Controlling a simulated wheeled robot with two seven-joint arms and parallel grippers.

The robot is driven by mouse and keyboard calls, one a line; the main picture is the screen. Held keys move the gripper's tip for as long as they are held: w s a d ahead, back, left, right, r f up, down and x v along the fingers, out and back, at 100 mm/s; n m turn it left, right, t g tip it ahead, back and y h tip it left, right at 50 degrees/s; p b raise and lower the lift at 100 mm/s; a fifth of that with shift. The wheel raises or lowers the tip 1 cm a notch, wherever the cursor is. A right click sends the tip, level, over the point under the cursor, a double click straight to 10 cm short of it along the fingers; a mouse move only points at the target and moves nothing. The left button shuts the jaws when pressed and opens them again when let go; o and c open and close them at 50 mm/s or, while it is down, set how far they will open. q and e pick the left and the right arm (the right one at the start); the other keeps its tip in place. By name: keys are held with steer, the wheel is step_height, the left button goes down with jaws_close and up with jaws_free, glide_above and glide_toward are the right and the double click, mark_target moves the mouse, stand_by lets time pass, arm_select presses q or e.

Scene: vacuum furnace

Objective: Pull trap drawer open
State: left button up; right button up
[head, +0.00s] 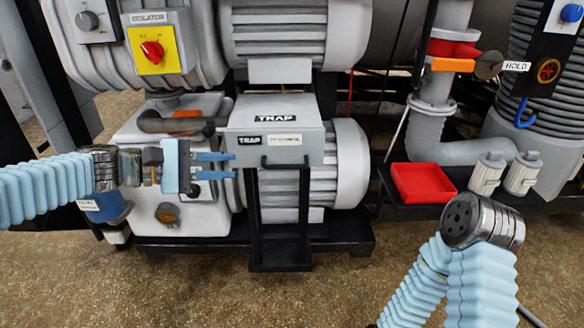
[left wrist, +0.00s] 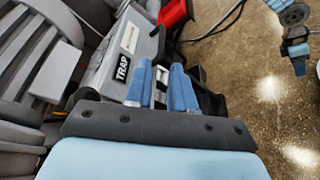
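The trap is a grey box with a sloped top and two TRAP labels. Its drawer front (head: 303,152) faces me and looks shut against the box. A black bar handle (head: 285,163) is on the lower front. My left gripper (head: 235,165) is open, its two blue fingers pointing right at the box's left edge, short of the handle in the head view. In the left wrist view the fingers (left wrist: 163,72) stand apart beside the TRAP-labelled front (left wrist: 122,68); I cannot tell if they touch anything.
A black stand (head: 279,267) is under the trap, before a grey ribbed motor (head: 346,165). A red tray (head: 422,183) and two pale canisters (head: 487,172) are at right. A yellow isolator switch plate (head: 155,50) is upper left. The floor in front is clear.

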mark_target(277, 167)
arm_select(q)
steer(key=x, duration=1.3)
steer(key=shift+d+f, duration=0.1)
steer(key=shift+f, duration=0.15)
jaws_close()
